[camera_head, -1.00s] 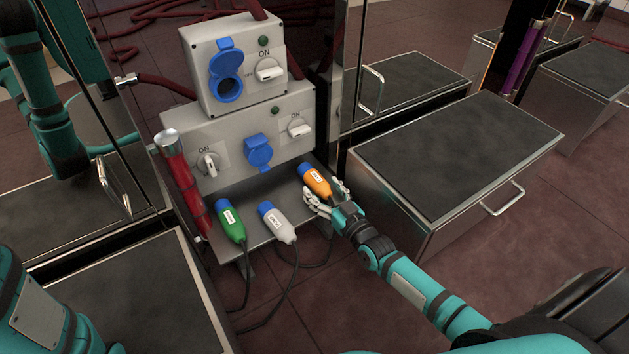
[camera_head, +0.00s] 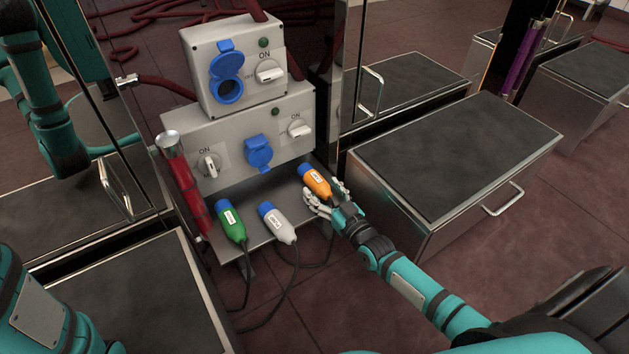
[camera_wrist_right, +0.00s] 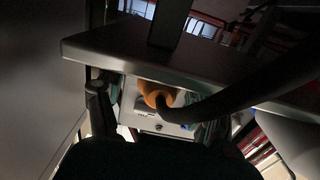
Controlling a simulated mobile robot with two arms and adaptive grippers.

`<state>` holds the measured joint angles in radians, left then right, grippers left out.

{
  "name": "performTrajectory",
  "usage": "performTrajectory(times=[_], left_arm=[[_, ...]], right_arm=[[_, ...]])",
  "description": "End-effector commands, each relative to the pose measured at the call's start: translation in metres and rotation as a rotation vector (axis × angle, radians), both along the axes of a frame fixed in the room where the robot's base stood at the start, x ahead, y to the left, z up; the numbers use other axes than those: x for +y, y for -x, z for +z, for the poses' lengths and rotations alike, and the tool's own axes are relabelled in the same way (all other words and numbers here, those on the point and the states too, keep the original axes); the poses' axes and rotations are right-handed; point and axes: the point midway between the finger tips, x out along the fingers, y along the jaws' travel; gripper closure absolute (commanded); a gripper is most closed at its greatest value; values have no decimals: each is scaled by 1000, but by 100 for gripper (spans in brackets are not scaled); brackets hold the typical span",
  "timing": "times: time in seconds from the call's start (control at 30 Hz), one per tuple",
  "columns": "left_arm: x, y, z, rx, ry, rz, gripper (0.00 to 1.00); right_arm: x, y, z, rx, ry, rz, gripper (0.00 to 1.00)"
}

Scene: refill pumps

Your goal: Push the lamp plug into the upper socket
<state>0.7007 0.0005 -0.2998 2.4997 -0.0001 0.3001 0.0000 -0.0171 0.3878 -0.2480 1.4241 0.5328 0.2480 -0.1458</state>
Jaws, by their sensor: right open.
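Three blue-tipped plugs lie on the grey shelf (camera_head: 258,262): green (camera_head: 232,226), white (camera_head: 277,223) and orange (camera_head: 316,181). Their labels are too small to read, so I cannot tell which is the lamp plug. The upper socket (camera_head: 226,82) is blue, with its lid raised, on the upper box. My right gripper (camera_head: 327,201) is open at the rear end of the orange plug, with a finger on either side; contact is unclear. In the right wrist view the orange plug (camera_wrist_right: 158,94) and its dark cable show between the fingers. My left gripper is out of view.
The lower box has a blue socket (camera_head: 258,152) with its lid down and two rotary switches. A red cylinder (camera_head: 184,184) stands left of the plugs. A dark-topped metal cabinet (camera_head: 456,150) is close on the right. Mirror-like panels stand at the left.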

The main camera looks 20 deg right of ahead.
Motion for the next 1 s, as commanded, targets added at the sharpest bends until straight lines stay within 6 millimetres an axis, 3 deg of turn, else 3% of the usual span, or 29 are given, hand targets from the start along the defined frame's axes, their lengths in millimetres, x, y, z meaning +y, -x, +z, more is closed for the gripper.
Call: performTrajectory(times=[0.3, 0.83, 1.0], left_arm=[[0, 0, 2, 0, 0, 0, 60], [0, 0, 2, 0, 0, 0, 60], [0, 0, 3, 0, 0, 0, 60]], right_arm=[[0, 0, 0, -1, 0, 0, 32], [0, 0, 0, 0, -1, 0, 100], [0, 0, 1, -2, 0, 0, 100]])
